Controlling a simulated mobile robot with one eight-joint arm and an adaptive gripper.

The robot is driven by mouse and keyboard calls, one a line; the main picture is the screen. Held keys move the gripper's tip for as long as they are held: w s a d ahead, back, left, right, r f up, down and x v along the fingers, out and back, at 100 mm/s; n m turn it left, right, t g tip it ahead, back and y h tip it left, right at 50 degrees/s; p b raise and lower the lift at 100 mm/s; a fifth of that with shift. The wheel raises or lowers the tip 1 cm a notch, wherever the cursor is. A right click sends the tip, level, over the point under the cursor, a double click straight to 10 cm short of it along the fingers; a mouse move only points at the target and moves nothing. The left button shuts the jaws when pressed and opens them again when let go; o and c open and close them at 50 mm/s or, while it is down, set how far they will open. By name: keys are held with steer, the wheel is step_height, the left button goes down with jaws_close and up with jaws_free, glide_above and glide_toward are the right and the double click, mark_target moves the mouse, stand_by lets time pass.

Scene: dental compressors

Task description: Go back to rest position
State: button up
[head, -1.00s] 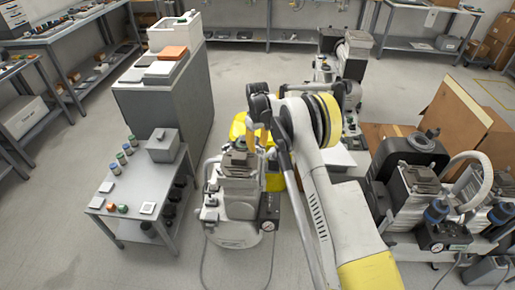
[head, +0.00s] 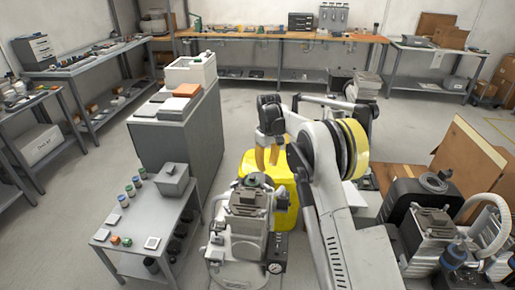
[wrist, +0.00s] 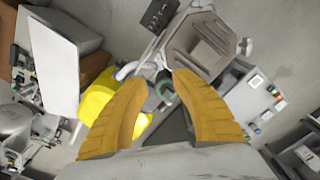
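My gripper (head: 267,156) is in the middle of the head view, pointing down above a yellow container (head: 284,190) and behind the near compressor (head: 246,212). In the wrist view its two orange-tan fingers (wrist: 150,108) are spread wide, with nothing between them. The yellow container (wrist: 97,100) shows behind the left finger in the wrist view. The near compressor stands upright on the floor, with a gauge at its lower right. My arm hides part of what lies behind it.
A small grey table (head: 140,222) with jars and small blocks stands left, beside a tall grey cabinet (head: 180,130). More compressors (head: 432,230) and cardboard boxes (head: 470,165) stand at right. Workbenches (head: 285,34) line the walls. Open floor lies behind my gripper.

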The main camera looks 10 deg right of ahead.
steer(key=s+r+m+t, duration=0.3)
steer(key=s+r, duration=1.5)
steer(key=r, duration=0.3)
steer(key=s+f+m+t, duration=0.1)
steer(key=s+f+t, duration=0.1)
steer(key=s, duration=1)
steer(key=s+f+m+t, duration=0.1)
steer(key=s+f+t, duration=0.1)
steer(key=s, duration=1)
steer(key=shift+m, duration=0.3)
